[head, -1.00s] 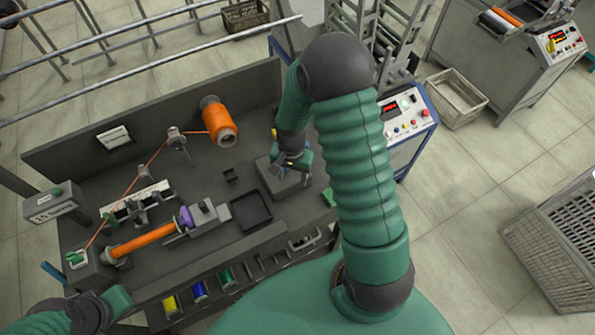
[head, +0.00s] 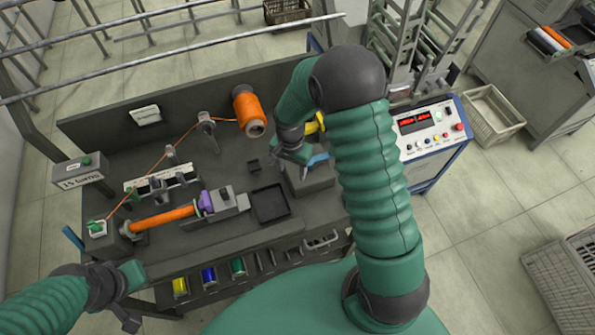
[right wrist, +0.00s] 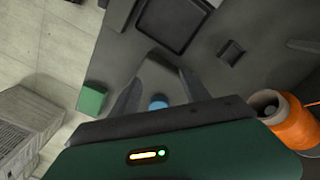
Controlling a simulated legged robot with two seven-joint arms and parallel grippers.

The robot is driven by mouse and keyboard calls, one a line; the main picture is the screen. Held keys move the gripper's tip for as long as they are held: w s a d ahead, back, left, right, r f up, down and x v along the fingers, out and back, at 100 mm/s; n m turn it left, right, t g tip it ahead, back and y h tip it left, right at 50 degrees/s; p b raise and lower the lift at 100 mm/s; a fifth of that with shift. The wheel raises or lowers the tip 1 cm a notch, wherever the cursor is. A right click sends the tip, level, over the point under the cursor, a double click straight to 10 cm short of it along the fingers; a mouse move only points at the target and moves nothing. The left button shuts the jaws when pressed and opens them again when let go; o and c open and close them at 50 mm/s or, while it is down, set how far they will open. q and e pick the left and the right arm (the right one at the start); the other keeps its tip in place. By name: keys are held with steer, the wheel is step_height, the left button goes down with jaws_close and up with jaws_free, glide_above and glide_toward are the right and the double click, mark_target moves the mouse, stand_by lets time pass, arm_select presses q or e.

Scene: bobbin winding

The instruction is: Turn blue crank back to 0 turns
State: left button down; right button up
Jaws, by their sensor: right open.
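The blue crank (head: 319,159) shows in part on top of a grey block (head: 312,181) on the right of the bench, in the head view. My right gripper (head: 296,152) is over this block, just left of the blue part, and hides some of it. In the right wrist view, a round blue knob (right wrist: 157,103) lies between the spread fingers of my right gripper (right wrist: 158,84). I cannot tell whether they touch it. My left gripper (head: 130,275) is at the lower left, before the bench's front edge, and its fingers are unclear.
A black tray (head: 270,204) lies left of the block. A control box with red displays (head: 418,123) stands right. Coloured spools (head: 209,276) sit in the bench front.

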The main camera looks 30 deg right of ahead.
steer(key=shift+w+d, duration=0.5)
steer(key=shift+w, duration=1.1)
steer(key=shift+w+d, duration=0.55)
steer(key=shift+w, duration=1)
steer(key=shift+w+d, duration=0.5)
steer(key=shift+w, duration=1.1)
steer(key=shift+s+d+p, duration=0.15)
steer(key=shift+s+d, duration=0.35)
steer(key=shift+d, duration=1.5)
steer(key=shift+s+d+p, duration=0.1)
steer(key=shift+s+d, duration=0.35)
steer(key=shift+d, duration=1.55)
steer(key=shift+s+d+p, duration=0.15)
steer(key=shift+s+d, duration=0.35)
steer(key=shift+d, duration=1.5)
steer(key=shift+s+d+p, duration=0.25)
steer(key=shift+s+p, duration=0.2)
steer(key=shift+s, duration=1.15)
steer(key=shift+s+d+p, duration=0.2)
steer(key=shift+s+p, duration=0.2)
steer(key=shift+s, duration=1.15)
steer(key=shift+s+a, duration=0.1)
